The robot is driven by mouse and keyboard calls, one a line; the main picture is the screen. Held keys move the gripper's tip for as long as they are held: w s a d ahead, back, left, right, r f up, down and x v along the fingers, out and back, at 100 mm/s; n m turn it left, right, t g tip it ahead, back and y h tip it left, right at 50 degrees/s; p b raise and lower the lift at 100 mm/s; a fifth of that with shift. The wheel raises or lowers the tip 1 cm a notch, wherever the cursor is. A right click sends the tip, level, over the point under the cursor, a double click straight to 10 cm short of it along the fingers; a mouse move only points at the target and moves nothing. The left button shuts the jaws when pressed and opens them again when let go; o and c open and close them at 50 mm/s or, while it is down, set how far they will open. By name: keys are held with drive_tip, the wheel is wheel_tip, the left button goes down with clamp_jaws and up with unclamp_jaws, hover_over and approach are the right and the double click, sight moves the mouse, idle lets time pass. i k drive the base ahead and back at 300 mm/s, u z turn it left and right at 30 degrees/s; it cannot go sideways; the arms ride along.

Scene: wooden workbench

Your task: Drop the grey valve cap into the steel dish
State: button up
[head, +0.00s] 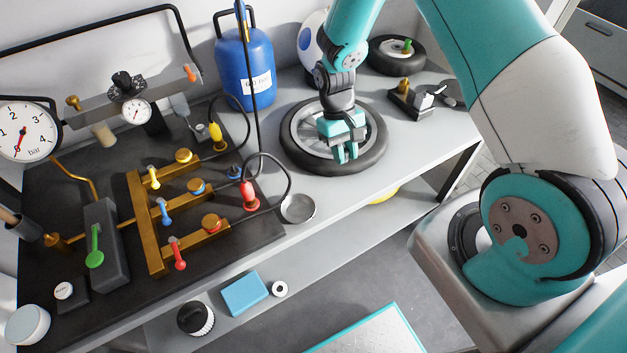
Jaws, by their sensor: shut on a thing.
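My gripper (346,157) points down over the near part of a spoked wheel with a black tyre (301,160). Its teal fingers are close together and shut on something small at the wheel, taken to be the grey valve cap. The cap itself is too small or hidden by the fingers to make out. The steel dish (298,208) is a small round grey dish near the bench's front edge, left of and nearer than the gripper. It looks empty.
A blue gas bottle (246,72) stands behind and left of the wheel. A brass manifold (150,225) with coloured levers and black hoses fills the left. Bench right of the dish is clear.

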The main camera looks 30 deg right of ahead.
sight(299, 210)
drive_tip(key=z, duration=2.25)
drive_tip(key=k, duration=1.45)
drive_tip(key=u, duration=1.85)
drive_tip(key=i, duration=0.5)
drive_tip(key=z, duration=0.1)
